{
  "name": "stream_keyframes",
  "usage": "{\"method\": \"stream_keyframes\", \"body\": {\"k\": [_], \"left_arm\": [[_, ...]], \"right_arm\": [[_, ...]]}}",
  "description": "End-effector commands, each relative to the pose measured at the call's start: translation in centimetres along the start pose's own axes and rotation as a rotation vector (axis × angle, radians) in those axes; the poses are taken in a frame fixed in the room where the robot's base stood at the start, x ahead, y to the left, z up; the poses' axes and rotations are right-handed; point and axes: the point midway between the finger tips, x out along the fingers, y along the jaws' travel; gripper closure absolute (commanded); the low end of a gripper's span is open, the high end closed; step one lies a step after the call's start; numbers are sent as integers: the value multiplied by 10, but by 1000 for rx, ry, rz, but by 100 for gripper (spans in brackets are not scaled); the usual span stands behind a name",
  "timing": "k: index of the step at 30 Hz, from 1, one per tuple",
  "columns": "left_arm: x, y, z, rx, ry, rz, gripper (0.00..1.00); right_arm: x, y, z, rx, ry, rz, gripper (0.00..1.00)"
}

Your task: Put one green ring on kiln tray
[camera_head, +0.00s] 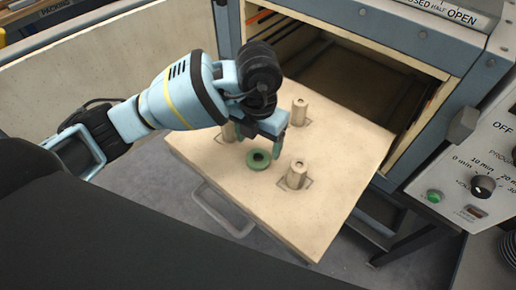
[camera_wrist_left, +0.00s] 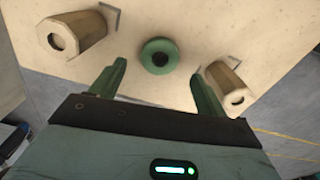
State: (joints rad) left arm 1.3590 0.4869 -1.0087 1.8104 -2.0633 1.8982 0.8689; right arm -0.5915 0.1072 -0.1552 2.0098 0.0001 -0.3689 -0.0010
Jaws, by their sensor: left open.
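One green ring (camera_head: 258,160) lies flat on the pale kiln tray (camera_head: 340,165), among several short upright posts. It also shows in the left wrist view (camera_wrist_left: 160,56), just beyond and between my fingertips. My left gripper (camera_head: 280,143) is above the tray beside the ring, open, with nothing between its green fingers (camera_wrist_left: 158,78). In the left wrist view one post (camera_wrist_left: 226,84) stands close by the right finger and another (camera_wrist_left: 75,34) stands at the left. My right gripper is in neither view.
The tray sticks out of the open kiln (camera_head: 365,75), which is behind it. A control panel (camera_head: 490,175) with a knob is at the right. A metal handle (camera_head: 220,212) hangs at the tray's front edge. A pale wall or panel (camera_head: 120,60) is at the back left.

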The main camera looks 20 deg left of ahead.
Motion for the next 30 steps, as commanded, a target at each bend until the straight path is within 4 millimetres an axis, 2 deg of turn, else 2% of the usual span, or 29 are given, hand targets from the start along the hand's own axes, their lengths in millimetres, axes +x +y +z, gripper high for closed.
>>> {"method": "stream_keyframes", "body": {"k": [1, 6, 12, 26, 29, 30], "left_arm": [[-14, 0, 1, 2, -6, -1, 25], [-45, 0, 0, 1, -4, 0, 25], [-67, 0, 0, 0, -1, 0, 25], [-72, -1, -1, 3, 3, -6, 25], [-62, -13, -6, 27, 25, -64, 25], [-56, -23, -11, 47, 42, -113, 25]], "right_arm": [[-1, 0, -2, 0, 3, 0, 64], [-2, 0, -3, -1, 5, 1, 64], [-3, 0, -2, 0, 3, 1, 64], [-4, 0, -1, 0, 1, 1, 64], [-4, 0, -1, -1, 0, 1, 64], [-4, 0, -1, -1, 0, 1, 64]]}}
